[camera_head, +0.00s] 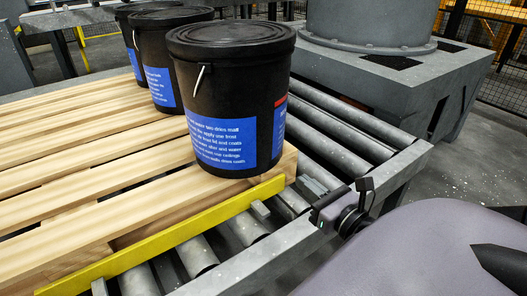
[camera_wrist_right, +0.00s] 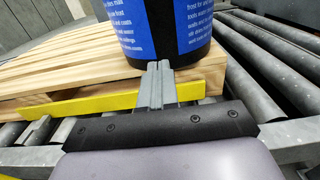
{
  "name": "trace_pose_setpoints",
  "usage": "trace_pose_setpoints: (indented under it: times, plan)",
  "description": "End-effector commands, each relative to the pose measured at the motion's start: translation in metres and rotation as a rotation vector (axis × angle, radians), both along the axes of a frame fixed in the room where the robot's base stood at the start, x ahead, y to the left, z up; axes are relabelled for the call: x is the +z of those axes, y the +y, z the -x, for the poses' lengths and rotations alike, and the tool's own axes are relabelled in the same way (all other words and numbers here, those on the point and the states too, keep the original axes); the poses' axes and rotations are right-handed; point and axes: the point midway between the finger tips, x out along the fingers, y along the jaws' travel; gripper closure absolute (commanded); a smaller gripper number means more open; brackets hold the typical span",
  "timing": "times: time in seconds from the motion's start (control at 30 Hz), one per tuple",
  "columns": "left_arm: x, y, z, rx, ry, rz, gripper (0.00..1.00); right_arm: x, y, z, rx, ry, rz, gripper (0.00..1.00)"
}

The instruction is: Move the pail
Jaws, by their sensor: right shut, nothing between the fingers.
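A black pail (camera_head: 228,97) with a lid, a wire handle and a blue label stands upright on the near right corner of a wooden pallet (camera_head: 80,205). Its lower part shows in the right wrist view (camera_wrist_right: 165,25), behind the fingertips. My right gripper (camera_head: 312,188) is shut and empty, just right of the pail and over the roller conveyor. Its grey fingers, seen in the right wrist view (camera_wrist_right: 157,80), lie side by side and overlap the pail's base in the picture. The head view shows a gap between them and the pail. My left gripper is out of view.
More black pails (camera_head: 160,60) stand behind on the pallet, partly hidden. A yellow bar (camera_head: 160,240) runs along the pallet's near edge. Grey conveyor rollers (camera_head: 335,145) lie right of the pallet. A large grey pedestal (camera_head: 400,85) stands at the back right.

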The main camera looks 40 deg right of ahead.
Motion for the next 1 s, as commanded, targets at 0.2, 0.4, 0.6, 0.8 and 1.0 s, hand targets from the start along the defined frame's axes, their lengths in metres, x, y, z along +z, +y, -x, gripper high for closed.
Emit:
trace_pose_setpoints:
  times: [0.2,0.4,0.6,0.8,1.0]
  plan:
    - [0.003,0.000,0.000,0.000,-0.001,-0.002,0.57,0.002,-0.002,-0.017,0.002,-0.004,0.001,1.00]
    - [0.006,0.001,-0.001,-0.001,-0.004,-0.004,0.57,0.002,-0.005,-0.046,0.001,-0.003,0.001,1.00]
    - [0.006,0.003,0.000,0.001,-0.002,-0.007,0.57,0.001,-0.009,-0.074,-0.001,-0.002,0.000,1.00]
    - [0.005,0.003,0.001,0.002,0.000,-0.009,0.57,0.002,-0.012,-0.102,0.000,-0.003,0.000,1.00]
    - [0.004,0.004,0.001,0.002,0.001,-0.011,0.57,0.001,-0.015,-0.125,-0.001,-0.001,-0.001,1.00]
